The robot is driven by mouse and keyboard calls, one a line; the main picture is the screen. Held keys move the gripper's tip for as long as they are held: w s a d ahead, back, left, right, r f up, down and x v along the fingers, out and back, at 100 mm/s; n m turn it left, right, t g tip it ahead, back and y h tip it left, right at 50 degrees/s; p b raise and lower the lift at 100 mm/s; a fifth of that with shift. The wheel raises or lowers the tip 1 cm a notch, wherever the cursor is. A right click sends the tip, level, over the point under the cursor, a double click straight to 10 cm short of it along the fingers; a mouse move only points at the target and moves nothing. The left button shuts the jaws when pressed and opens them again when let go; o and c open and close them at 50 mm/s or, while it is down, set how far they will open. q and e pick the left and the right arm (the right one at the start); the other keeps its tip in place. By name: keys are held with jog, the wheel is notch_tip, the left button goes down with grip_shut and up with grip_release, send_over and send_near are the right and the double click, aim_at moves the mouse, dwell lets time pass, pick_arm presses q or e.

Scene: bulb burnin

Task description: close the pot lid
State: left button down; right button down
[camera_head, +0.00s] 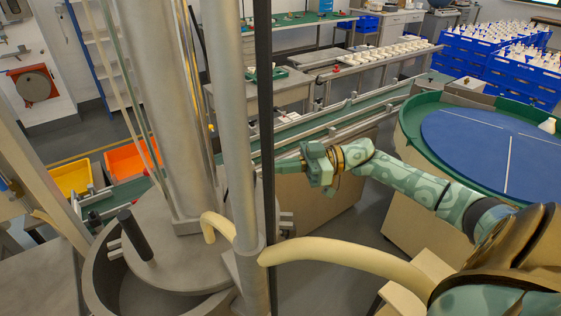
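The pot (92,278) is a large grey metal vessel at the lower left, cut off by the bottom edge. Its grey, flat, round lid (180,268) carries a black upright handle (135,236) and sits off to the right of the pot's rim. A dark crescent of the pot's inside shows on the left. A thick metal column rises behind the lid. My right gripper (288,164) is at the middle, beyond and to the right of the pot, apart from the lid and pointing left. Whether its fingers are open is unclear. My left gripper is not in view.
A slim grey post (228,120) and a black bar (264,110) stand between the lid and my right gripper. A beige curved tube (340,250) crosses low in front. A conveyor (340,112) runs behind. A blue round table (480,145) stands at right.

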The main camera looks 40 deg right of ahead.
aim_at(219, 174)
jog(key=x, duration=1)
jog(key=shift+w, duration=0.2)
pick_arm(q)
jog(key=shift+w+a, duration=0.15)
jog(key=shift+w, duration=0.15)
